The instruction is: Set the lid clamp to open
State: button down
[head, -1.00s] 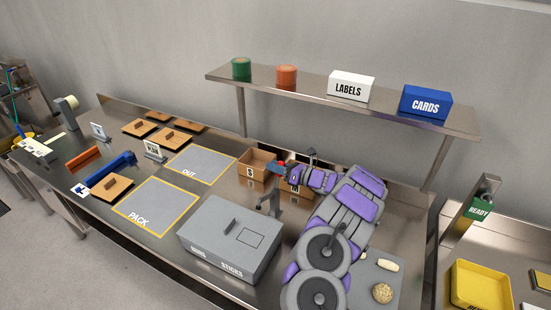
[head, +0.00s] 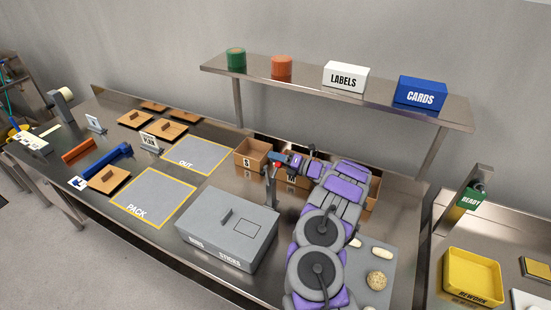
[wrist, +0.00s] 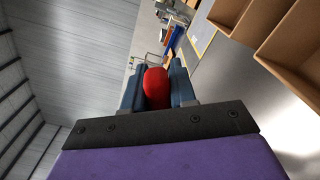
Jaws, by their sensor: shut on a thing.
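The lid clamp (head: 272,190) is a dark grey upright piece behind the grey box (head: 228,228) marked RINGS and STICKS. Its red knob (wrist: 157,88) fills the gap between my gripper's blue-grey fingers in the wrist view. My gripper (head: 276,160) is shut on this knob at the top of the clamp. In the head view only a little red (head: 278,164) shows by the fingers. The clamp's arm stands near upright. The box lid looks closed and flat, with a small handle on top.
Open cardboard bins (head: 250,158) stand right behind the clamp, close to my gripper. A shelf (head: 340,98) with LABELS and CARDS boxes hangs above. PACK (head: 150,200) and OUT (head: 200,156) mats lie to the left. A grey board (head: 378,265) with dough pieces lies to the right.

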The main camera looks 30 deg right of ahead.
jog(key=shift+d, duration=0.1)
dwell(0.3)
jog(key=c, duration=1.3)
grip_release()
jog(key=shift+o, duration=0.7)
jog(key=shift+w+f, duration=0.15)
jog(key=shift+o, duration=0.8)
jog(key=shift+d, duration=0.25)
jog(key=p+v, duration=0.1)
jog(key=v, duration=1.6)
jog(key=shift+s+p, duration=0.25)
jog(key=shift+p, duration=0.05)
